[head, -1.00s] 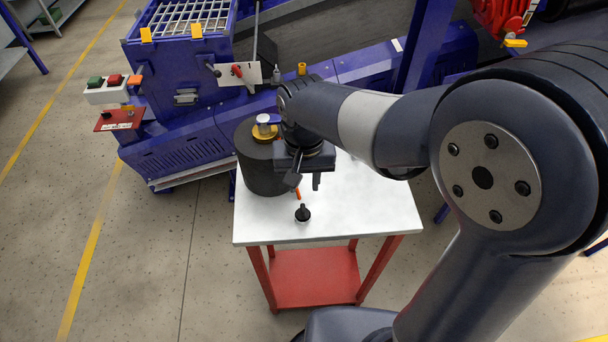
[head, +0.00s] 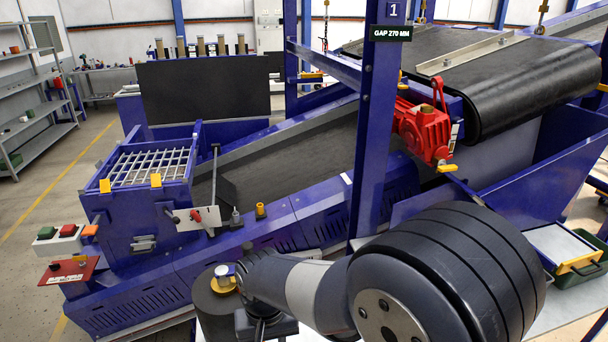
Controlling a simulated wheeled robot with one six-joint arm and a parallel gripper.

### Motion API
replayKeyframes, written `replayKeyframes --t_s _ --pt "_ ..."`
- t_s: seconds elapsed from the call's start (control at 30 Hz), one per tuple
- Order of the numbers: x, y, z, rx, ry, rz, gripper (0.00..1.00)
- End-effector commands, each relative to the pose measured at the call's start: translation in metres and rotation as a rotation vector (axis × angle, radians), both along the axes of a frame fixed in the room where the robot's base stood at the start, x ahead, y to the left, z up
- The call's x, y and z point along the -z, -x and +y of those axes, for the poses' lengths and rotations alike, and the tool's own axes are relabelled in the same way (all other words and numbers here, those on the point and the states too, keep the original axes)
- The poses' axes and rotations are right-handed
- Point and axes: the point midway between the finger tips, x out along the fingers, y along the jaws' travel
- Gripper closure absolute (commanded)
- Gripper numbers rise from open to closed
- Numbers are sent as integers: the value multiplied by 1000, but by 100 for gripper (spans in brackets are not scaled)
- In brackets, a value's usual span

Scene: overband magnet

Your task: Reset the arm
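My arm reaches in from the bottom right of the head view, bent at a large dark joint, with its forearm running left. My gripper's dark body shows at the bottom edge, above the white-topped table; its fingers are cut off by the frame. It is beside a dark cylinder (head: 216,306) with a yellow and silver fitting (head: 224,279) on top. Whether the gripper holds anything is hidden.
A blue conveyor machine with a grid-topped hopper (head: 150,167) stands behind the table. A blue post (head: 374,125) and a red gear unit (head: 425,130) rise behind my arm. A button box (head: 62,240) is at left. Open floor lies at far left.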

Motion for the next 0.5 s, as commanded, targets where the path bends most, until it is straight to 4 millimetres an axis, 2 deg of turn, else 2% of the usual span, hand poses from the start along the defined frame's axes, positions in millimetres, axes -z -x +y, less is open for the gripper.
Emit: replayKeyframes --t_s 0.3,0.4,0.5 --pt "53 4 1 -1 3 4 68" --pt "47 3 2 0 -1 -2 68" --pt "33 2 3 0 -5 -6 68"
